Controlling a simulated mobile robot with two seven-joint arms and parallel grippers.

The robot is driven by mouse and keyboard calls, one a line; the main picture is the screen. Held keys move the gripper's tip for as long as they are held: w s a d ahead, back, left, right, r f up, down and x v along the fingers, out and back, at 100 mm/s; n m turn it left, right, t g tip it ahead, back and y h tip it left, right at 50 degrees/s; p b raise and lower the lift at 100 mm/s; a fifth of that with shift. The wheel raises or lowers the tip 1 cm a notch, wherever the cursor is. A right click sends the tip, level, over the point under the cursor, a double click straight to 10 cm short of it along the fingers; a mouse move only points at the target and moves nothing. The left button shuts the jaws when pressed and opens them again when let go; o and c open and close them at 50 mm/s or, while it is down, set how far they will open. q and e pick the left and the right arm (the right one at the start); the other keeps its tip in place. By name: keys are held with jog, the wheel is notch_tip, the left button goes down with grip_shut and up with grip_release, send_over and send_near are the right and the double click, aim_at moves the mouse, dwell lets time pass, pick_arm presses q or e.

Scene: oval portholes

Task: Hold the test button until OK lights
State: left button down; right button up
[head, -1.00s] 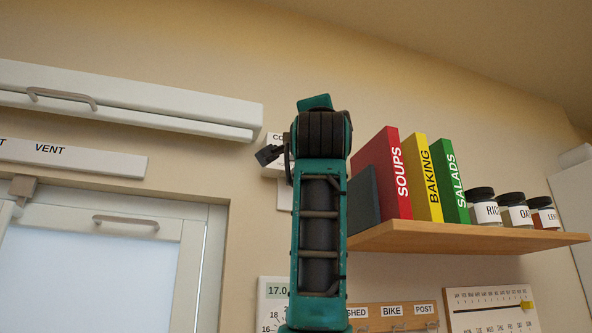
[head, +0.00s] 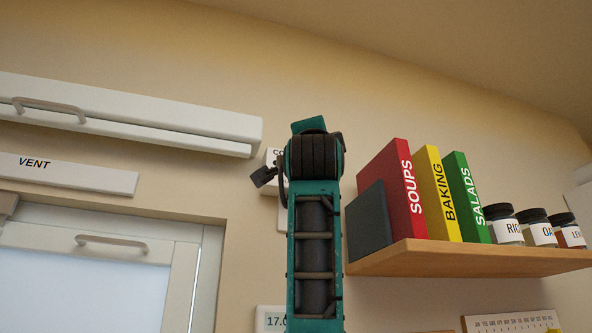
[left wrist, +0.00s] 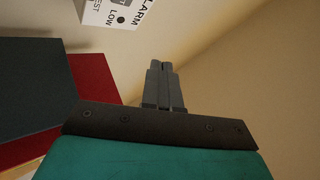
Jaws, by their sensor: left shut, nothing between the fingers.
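A white alarm box (left wrist: 112,14) shows at the top of the left wrist view, cut off by the frame edge. Its print reads "ALARM", "LOW" and part of "TEST", with a dark dot beside "LOW". I cannot make out the test button or an OK light clearly. In the head view a white box marked "CO" (head: 273,157) is mostly hidden behind my raised teal left arm. My left gripper (left wrist: 163,70) is shut and empty, its fingertips apart from the box in the picture, below and right of it. My right gripper is not in view.
Right of the arm, a wooden shelf (head: 470,258) carries a dark slab (head: 368,220), red, yellow and green books and several jars. The red book (left wrist: 93,82) and slab (left wrist: 35,85) lie left of the gripper in the wrist view. A window (head: 85,285) is at left.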

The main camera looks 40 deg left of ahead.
pick_arm(q)
jog(key=w+a, duration=0.3)
jog(key=a, duration=0.4)
jog(key=shift+w+p, duration=0.3)
jog(key=shift+p, duration=0.1)
dwell(0.9)
jog(key=shift+a, duration=0.1)
dwell(0.7)
jog(key=shift+w+a, duration=0.2)
jog(key=shift+a, duration=0.1)
jog(key=shift+w+a, duration=0.2)
jog(key=shift+a, duration=0.15)
dwell(2.6)
jog(key=shift+d, duration=0.15)
jog(key=shift+s+d, duration=0.4)
jog(key=shift+d, duration=0.2)
